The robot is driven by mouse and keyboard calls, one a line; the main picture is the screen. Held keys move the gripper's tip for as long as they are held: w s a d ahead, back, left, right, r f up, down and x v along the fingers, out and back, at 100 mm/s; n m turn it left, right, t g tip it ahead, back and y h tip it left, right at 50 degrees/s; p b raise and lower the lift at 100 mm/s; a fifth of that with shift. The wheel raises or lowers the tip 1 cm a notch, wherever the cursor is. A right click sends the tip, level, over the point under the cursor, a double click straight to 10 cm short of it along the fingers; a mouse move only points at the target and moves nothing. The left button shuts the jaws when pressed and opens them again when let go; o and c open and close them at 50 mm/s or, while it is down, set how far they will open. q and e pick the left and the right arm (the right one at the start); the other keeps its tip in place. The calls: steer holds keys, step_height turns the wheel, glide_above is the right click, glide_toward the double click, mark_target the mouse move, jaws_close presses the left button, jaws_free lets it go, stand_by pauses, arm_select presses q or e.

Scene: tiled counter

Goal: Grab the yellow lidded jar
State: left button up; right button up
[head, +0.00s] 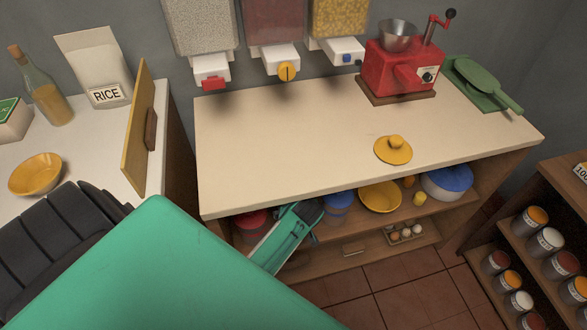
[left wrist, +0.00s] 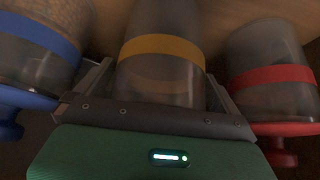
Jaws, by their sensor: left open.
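In the left wrist view, a clear jar with a yellow band (left wrist: 162,46) stands between the two fingers of my left gripper (left wrist: 157,88). The gripper is open, with one finger on each side of the jar; I cannot tell whether either touches it. The jar's lid is hidden behind the gripper body. In the head view my left gripper (head: 306,212) reaches into the shelf under the counter and hides this jar. A jar with a blue band (left wrist: 45,45) is at left, and one with a red band (left wrist: 275,75) is at right. My right gripper is not in view.
In the head view the red-lidded jar (head: 252,222) and blue-lidded jar (head: 338,201) flank my gripper closely. A yellow bowl (head: 380,198) and a blue-lidded pot (head: 447,182) stand farther right. The counter (head: 300,140) overhangs the shelf; a loose yellow lid (head: 393,152) lies on it.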

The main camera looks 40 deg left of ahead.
arm_select(q)
steer(key=shift+c, duration=0.2)
steer(key=c, duration=1.2)
steer(key=shift+r, duration=0.1)
